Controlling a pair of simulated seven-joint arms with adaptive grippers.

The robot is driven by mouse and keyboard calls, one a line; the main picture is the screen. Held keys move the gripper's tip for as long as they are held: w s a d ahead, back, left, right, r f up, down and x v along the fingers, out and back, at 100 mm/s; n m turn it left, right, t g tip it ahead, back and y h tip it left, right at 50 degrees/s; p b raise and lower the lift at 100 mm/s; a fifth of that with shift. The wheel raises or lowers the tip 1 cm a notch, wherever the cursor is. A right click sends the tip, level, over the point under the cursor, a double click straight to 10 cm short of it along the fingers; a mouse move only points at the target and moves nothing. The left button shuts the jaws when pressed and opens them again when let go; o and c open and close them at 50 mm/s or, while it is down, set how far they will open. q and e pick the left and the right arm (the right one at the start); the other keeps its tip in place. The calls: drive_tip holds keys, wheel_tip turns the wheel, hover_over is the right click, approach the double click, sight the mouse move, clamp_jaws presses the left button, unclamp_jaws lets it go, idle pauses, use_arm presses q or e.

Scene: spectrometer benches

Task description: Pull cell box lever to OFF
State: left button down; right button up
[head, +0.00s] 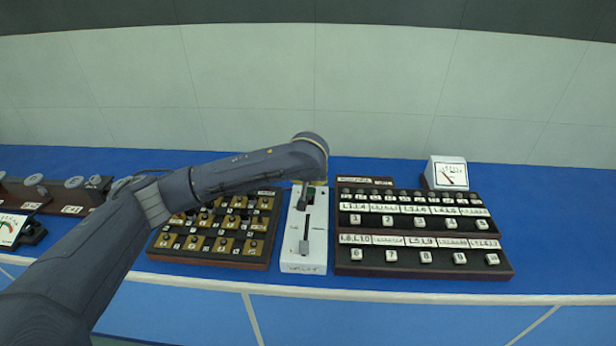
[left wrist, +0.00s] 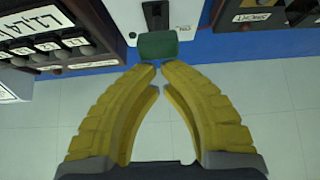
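The white cell box (head: 317,240) stands on the blue bench between two dark panels. In the left wrist view the knob looks dark green (left wrist: 158,46), beside a small ON label on the box. My left gripper (left wrist: 159,68) has yellow fingers with their tips almost together and nothing seen between them. The tips appear just short of the knob; whether they touch it I cannot tell. In the head view my left wrist hides most of this gripper, above the box's far end. My right gripper is out of view.
A brown plug board (head: 165,254) stands close left of the box, and a dark panel with several labelled keys (head: 425,268) close right. A white meter (head: 449,174) is at the back right. The bench strip in front of the box is clear.

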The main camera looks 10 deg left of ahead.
sight(309, 193)
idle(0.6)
use_arm(q)
drive_tip(key=s+r, duration=0.3)
drive_tip(key=r, duration=0.5)
drive_tip(key=shift+s+r, duration=0.25)
drive_tip(key=shift+r, duration=0.15)
drive_tip(key=shift+d, duration=0.1)
idle(0.4)
